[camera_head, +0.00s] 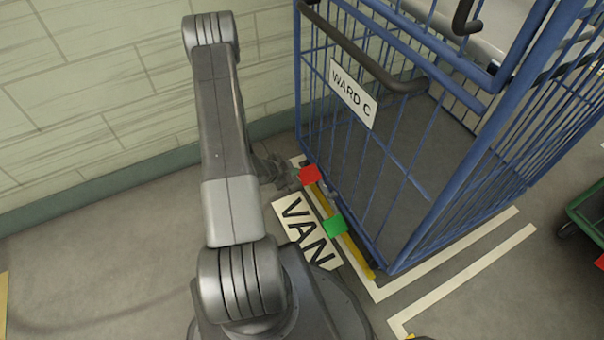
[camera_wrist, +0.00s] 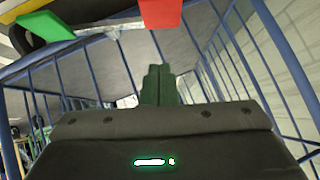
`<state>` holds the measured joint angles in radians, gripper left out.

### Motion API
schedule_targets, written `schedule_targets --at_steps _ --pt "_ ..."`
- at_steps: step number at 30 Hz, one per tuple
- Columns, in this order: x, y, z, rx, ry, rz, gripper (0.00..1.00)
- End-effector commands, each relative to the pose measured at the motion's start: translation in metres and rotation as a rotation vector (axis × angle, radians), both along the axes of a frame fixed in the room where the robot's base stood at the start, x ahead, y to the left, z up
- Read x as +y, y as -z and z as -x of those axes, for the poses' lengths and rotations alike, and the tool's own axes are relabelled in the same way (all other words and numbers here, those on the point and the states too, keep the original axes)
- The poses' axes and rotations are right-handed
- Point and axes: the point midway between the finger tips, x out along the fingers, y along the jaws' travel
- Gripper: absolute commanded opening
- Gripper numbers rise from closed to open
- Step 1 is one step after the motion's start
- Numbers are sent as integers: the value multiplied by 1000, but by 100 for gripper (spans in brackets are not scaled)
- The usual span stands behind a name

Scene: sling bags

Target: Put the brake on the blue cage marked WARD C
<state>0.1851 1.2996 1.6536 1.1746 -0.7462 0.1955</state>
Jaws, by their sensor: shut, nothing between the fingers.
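The blue cage (camera_head: 430,235) stands upright on the right side of the head view, with a white WARD C sign (camera_head: 353,92) on its near side. Along its foot runs a yellow bar (camera_head: 357,257) with a red pedal (camera_head: 310,175) at the far end and a green pedal (camera_head: 334,226) nearer. I cannot tell which pedal is lower. My gripper (camera_head: 289,178) is low beside the red pedal, on its left. In the wrist view, my gripper (camera_wrist: 159,84) is shut and empty; the red pedal (camera_wrist: 160,12) and green pedal (camera_wrist: 46,25) lie above it.
A pale wall (camera_head: 90,90) with a green skirting stands behind on the left. A VAN floor label (camera_head: 307,232) and white floor lines (camera_head: 470,270) lie around the cage. A green-framed cage (camera_head: 583,212) shows at the right edge. Floor at left is clear.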

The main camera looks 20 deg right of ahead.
Motion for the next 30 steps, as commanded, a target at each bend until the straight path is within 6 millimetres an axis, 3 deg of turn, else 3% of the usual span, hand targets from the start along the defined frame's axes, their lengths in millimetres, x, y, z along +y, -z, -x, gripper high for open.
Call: schedule_targets --at_steps 15,21,30 --pt "-67 68 -26 -1 2 0 0" --pt "-66 95 -35 1 -1 -1 0" --pt "-65 103 -39 0 -2 -1 0"
